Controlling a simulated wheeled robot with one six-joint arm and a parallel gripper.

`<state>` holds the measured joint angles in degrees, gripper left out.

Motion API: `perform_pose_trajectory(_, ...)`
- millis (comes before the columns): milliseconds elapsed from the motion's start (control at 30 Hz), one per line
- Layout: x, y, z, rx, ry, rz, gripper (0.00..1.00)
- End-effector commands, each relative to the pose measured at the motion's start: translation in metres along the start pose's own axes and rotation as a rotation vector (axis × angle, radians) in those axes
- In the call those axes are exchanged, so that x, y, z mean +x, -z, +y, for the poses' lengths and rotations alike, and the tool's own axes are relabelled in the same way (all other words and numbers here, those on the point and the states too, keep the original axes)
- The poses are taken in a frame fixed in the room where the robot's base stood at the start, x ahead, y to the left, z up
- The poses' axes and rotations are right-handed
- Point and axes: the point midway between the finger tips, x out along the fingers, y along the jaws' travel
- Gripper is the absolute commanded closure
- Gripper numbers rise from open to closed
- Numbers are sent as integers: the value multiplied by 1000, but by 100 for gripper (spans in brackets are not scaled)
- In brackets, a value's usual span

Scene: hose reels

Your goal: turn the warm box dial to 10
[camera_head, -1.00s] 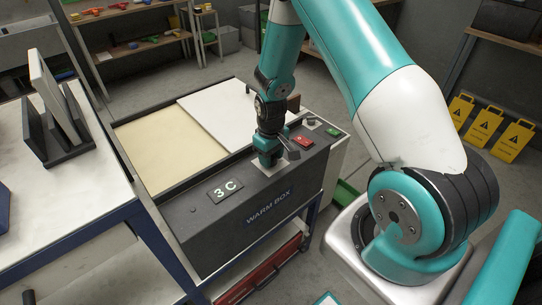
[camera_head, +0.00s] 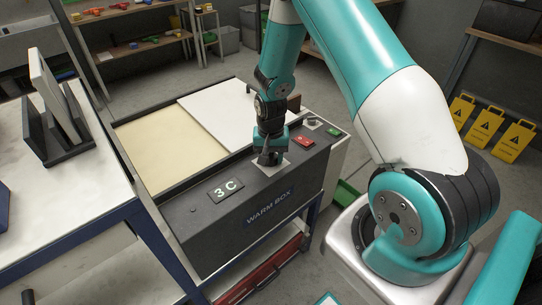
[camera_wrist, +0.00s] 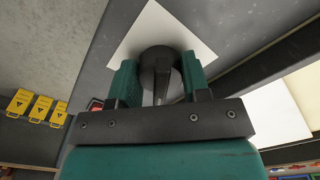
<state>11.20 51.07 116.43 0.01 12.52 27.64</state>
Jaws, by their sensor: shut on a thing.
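The warm box (camera_head: 235,223) is a dark grey case with a "WARM BOX" label on its front panel. Its display (camera_head: 225,190) reads "3 C". The dial is a dark round knob on a pale square plate (camera_head: 271,170); in the wrist view the dial (camera_wrist: 161,70) sits between the two fingers. My gripper (camera_head: 270,158) points down at the dial from above; in the wrist view its green fingers (camera_wrist: 160,82) are shut on the dial's sides. The dial's scale marks, if any, cannot be made out.
A red switch (camera_head: 303,141), a green switch (camera_head: 333,132) and a small knob (camera_head: 312,122) sit on the same panel, right of the gripper. A white lid (camera_head: 222,115) covers part of the box top. A table (camera_head: 60,205) stands close on the left.

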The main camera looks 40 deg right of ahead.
Motion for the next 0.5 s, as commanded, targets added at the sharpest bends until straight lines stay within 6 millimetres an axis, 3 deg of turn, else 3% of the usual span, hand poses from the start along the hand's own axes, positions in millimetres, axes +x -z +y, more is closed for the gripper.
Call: perform_pose_trajectory(500, -1, 0, -1, 74, 2, -1, 81)
